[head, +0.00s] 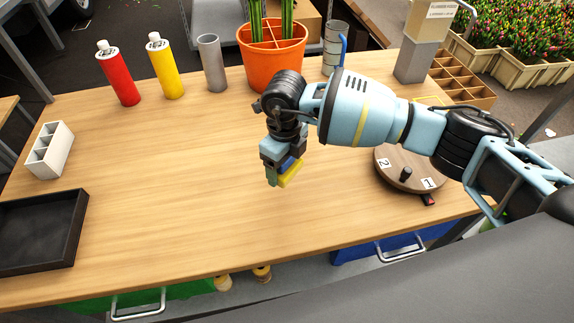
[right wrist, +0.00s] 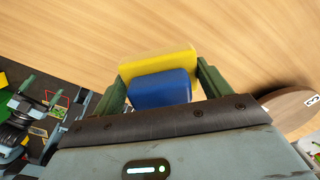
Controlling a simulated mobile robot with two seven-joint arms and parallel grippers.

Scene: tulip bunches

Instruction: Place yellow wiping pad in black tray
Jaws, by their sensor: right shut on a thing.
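The yellow wiping pad (right wrist: 158,65) has a blue block-shaped part (right wrist: 160,90) on it and sits between the green fingers of my right gripper (right wrist: 160,80). In the head view the pad's yellow edge (head: 291,173) shows below my right gripper (head: 280,172). The gripper is shut on the pad above the middle of the table. The black tray (head: 38,228) lies flat at the left front of the table, well to the left of the gripper. The part of it in view is empty, and its left side is cut off by the picture edge.
A white divided holder (head: 50,150) stands behind the tray. A red bottle (head: 118,75), a yellow bottle (head: 165,68), a grey cylinder (head: 212,62) and an orange pot (head: 274,60) line the back. A round wooden turntable (head: 412,165) is at right. The wood between gripper and tray is clear.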

